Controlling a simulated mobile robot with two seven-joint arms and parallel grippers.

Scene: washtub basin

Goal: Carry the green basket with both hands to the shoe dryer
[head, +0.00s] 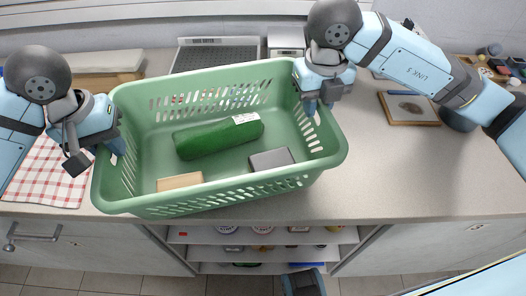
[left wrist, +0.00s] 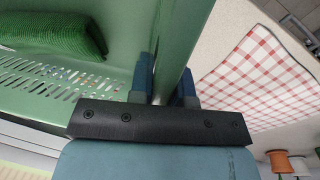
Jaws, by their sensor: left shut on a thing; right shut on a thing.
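The green basket (head: 221,191) is in the middle of the head view, at the counter's front edge. It holds a green roll with a white label (head: 219,138), a tan block (head: 180,181) and a grey block (head: 272,159). My left gripper (head: 114,137) is shut on the basket's left rim. In the left wrist view its fingers (left wrist: 166,85) straddle the green wall. My right gripper (head: 318,100) is shut on the basket's right rim. I cannot tell if the basket touches the counter. I cannot make out a shoe dryer for certain.
A red-checked cloth (head: 48,178) lies left of the basket and shows in the left wrist view (left wrist: 262,75). A ribbed grey drainer (head: 214,54) stands behind. A framed board (head: 408,108) lies on the right. The counter (head: 385,170) is clear right of the basket. Open shelves (head: 262,236) are below.

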